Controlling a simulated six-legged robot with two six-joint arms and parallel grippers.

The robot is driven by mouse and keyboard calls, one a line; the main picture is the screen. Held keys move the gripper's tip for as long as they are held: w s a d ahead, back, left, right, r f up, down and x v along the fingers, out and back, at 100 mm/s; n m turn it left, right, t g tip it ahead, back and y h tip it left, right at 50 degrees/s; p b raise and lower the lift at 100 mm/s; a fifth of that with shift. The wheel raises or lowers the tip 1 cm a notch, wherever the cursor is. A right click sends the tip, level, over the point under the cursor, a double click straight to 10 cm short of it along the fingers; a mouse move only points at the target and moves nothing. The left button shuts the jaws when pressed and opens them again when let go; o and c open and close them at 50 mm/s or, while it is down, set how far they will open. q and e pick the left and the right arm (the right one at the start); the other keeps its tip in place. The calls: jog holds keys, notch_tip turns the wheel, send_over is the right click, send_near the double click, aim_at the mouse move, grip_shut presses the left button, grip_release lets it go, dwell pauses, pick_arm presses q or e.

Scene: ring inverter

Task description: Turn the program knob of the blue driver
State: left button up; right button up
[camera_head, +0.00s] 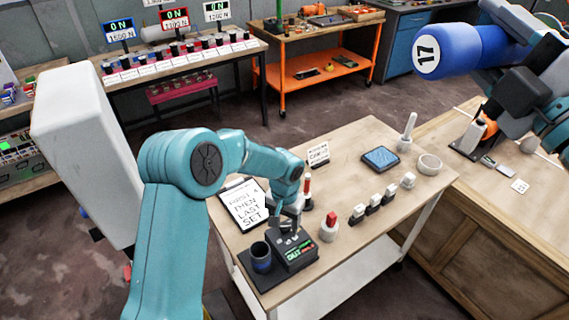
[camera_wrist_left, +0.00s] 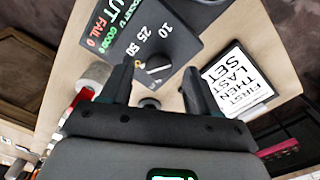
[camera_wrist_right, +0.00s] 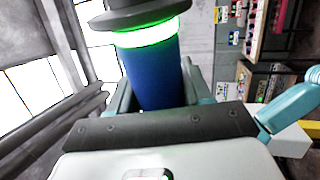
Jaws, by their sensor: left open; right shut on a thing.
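A blue cylinder, which I take for the blue driver (camera_head: 478,50), is at the upper right of the head view. Its pale end face reads 17. In the right wrist view my right gripper (camera_wrist_right: 155,95) is shut on it, below a glowing green ring and dark cap. My left gripper (camera_head: 287,212) is open, pointing down over a dark box (camera_head: 293,255) with a lit display. In the left wrist view a small knob (camera_wrist_left: 155,70) with a light pointer, beside 10, 25 and 50, lies between its fingers. I cannot tell whether they touch it.
A wooden bench (camera_head: 500,200) stands at right.

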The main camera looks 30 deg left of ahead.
pick_arm(q)
jog(key=shift+f, duration=0.35)
pick_arm(e)
jog(key=shift+r, duration=0.2)
pick_arm(q)
jog(key=shift+w+f, duration=0.1)
jog(key=shift+f, duration=0.2)
pick_arm(e)
jog(key=shift+w+d, duration=0.2)
jog(key=shift+s+a, duration=0.1)
pick_arm(q)
jog(key=c, duration=0.4)
pick_arm(e)
jog(key=shift+s+a, duration=0.1)
pick_arm(q)
jog(key=c, duration=0.5)
jog(key=shift+c, duration=0.7)
